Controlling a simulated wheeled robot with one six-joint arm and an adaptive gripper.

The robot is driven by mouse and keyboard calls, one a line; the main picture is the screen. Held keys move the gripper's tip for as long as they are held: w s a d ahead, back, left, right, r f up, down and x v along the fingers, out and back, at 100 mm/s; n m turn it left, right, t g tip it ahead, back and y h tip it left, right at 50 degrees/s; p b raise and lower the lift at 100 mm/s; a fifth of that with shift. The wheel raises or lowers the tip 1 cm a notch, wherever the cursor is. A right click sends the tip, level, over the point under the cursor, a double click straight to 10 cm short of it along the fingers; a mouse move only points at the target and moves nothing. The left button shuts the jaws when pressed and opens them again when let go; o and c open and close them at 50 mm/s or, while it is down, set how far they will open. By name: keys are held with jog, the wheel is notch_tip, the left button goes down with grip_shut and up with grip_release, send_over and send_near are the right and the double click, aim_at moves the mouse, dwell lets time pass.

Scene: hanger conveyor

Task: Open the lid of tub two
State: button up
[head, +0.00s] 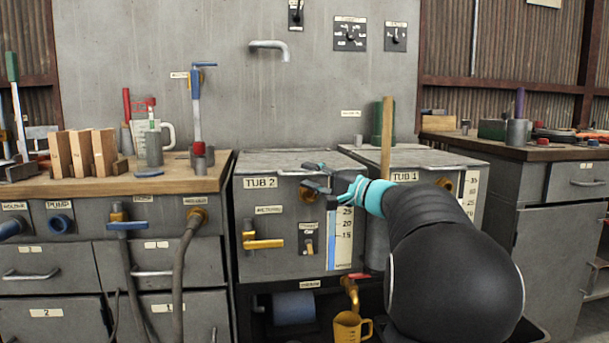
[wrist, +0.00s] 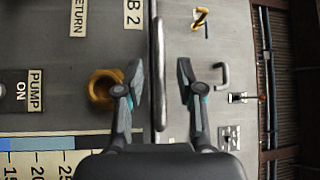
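Tub two (head: 262,219) is a grey metal box labelled "TUB 2", with a level scale on its front. Its lid (head: 270,159) lies flat and shut on top. The lid's bar handle (head: 293,173) runs along the front edge; it also shows in the wrist view (wrist: 157,45). My gripper (head: 314,178) is at the handle, coming from the right. In the wrist view my gripper (wrist: 159,68) is open, with one finger on each side of the bar and visible gaps between. My arm hides part of the tub's right side.
Tub one (head: 480,180) stands to the right, partly behind my arm, with a wooden stick (head: 387,135) upright beside it. A tap (head: 268,46) juts from the wall above tub two. A workbench (head: 190,180) with wooden blocks and a jug is at left.

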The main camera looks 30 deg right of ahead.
jog(key=shift+x, duration=1.2)
grip_shut()
